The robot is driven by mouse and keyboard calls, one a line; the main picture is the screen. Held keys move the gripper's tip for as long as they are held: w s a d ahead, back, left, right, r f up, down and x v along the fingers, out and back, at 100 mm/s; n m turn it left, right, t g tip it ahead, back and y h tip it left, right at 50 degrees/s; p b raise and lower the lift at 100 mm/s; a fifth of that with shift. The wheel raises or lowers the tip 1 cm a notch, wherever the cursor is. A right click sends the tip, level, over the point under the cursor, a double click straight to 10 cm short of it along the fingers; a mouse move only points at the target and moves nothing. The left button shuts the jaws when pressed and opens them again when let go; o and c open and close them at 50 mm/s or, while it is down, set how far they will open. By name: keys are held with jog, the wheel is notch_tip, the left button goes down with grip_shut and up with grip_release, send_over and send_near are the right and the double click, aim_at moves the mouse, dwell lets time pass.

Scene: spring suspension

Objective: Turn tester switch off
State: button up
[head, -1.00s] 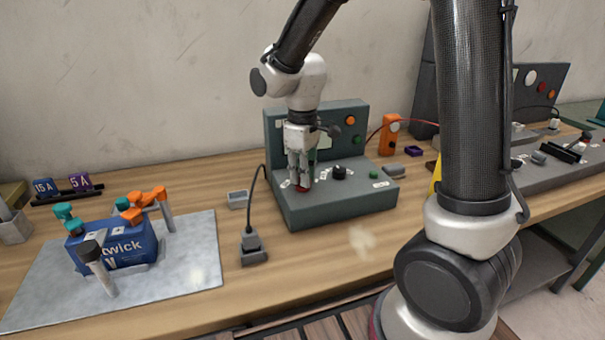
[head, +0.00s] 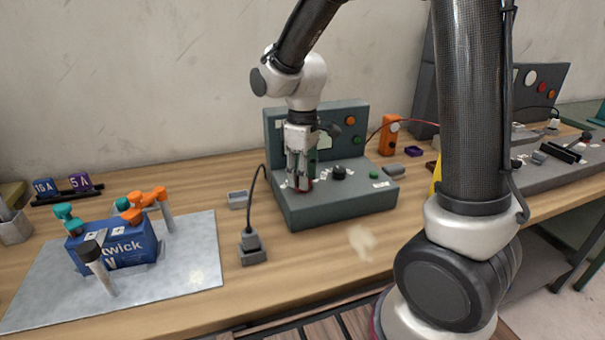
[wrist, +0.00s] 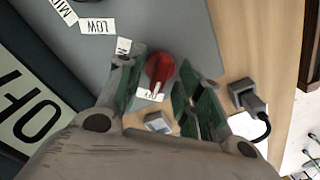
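The tester (head: 345,205) is a grey-green box with an upright back panel on the bench. Its switch is a red knob (wrist: 160,68), seen in the wrist view just beyond and between my fingertips, with small white labels near it. My gripper (head: 300,187) points down over the front left of the tester's top, and in the head view its fingers hide most of the red knob. In the wrist view my gripper (wrist: 158,85) has its two green-padded fingers apart, one on each side of the knob. I cannot tell whether they touch it.
A black knob (head: 339,172) and a green button (head: 373,174) sit right of my gripper on the tester. A plug with cable (head: 252,247) stands left of it. A blue box (head: 120,245) with clamps is on a metal plate at left.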

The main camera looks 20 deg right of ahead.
notch_tip(320, 180, up, 12)
dwell(0.5)
dwell(0.3)
jog(key=s+d+r+m+t, duration=0.2)
jog(key=s+d+m+t, duration=0.2)
jog(key=s+d+m, duration=0.5)
jog(key=s+d, duration=0.6)
jog(key=s, duration=0.4)
jog(key=shift+r, duration=0.2)
